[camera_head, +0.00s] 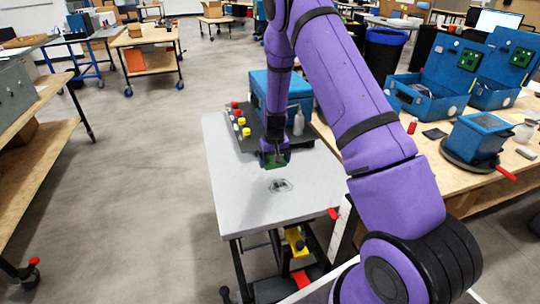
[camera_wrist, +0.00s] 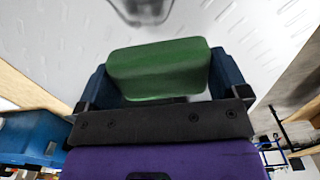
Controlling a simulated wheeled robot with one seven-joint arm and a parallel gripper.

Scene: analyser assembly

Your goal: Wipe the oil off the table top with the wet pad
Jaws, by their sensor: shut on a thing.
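My gripper (camera_head: 274,158) is shut on the green pad (camera_head: 272,162) and holds it over the light grey table top (camera_head: 240,192). In the wrist view the green pad (camera_wrist: 158,70) sits between the two dark blue fingers. A dark oil smear (camera_head: 281,185) lies on the table top, just in front of the pad in the head view. Part of the oil also shows at the top edge of the wrist view (camera_wrist: 140,12). I cannot tell whether the pad touches the table.
A wooden workbench with blue cases (camera_head: 480,137) stands to the right. The front of the table top is clear.

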